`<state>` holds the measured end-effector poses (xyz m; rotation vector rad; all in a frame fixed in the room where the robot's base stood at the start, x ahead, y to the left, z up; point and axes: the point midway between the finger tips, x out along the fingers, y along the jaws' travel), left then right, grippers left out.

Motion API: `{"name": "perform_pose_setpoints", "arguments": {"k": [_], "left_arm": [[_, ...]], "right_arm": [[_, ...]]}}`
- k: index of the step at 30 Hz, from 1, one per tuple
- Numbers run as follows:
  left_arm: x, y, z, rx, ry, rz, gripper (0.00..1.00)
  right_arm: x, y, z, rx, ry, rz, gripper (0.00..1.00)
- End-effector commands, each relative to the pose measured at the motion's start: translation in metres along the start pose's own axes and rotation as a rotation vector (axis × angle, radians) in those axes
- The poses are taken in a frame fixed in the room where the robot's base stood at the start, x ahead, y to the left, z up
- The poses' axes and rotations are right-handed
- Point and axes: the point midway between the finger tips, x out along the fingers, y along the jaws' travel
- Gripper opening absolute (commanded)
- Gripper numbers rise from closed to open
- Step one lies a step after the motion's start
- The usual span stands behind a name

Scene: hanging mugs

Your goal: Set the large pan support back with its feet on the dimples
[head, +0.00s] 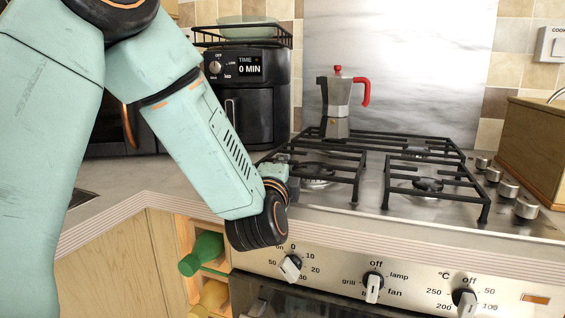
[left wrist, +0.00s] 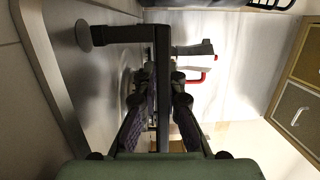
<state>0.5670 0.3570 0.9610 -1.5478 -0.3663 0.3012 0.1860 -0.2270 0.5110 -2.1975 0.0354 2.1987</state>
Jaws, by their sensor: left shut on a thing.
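The large pan support (head: 362,176) is a black metal grate over the left part of the steel hob. My left gripper (head: 283,172) is at its front left corner, with its fingers mostly hidden behind my wrist in the head view. In the left wrist view, the gripper (left wrist: 160,122) is shut on a black bar of the support (left wrist: 162,60), which runs between the two fingers. A side bar reaches left toward a grey round disc. I cannot tell whether the feet rest on the dimples. My right gripper is not in view.
A moka pot (head: 338,98) with a red handle stands at the back of the hob. More black grating (head: 440,180) covers the right side. Hob knobs (head: 508,188) line the right edge. An air fryer (head: 247,85) stands behind left, and a wooden box (head: 530,150) at right.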

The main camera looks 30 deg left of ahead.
Motion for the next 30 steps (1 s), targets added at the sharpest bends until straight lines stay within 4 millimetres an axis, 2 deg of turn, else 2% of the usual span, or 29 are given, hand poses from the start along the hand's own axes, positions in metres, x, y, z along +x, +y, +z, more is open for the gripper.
{"name": "perform_pose_setpoints", "arguments": {"k": [22,23,30], "left_arm": [[0.0002,0.0047,0.0,-0.001,0.0,-0.004,0.0],[0.0002,0.0048,0.0,-0.001,0.0,-0.004,0.09],[0.0,0.005,0.0,0.0,0.0,-0.003,0.29]], "right_arm": [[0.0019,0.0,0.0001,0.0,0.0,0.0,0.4],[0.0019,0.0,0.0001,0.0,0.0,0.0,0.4],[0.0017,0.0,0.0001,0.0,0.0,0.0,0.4]]}}
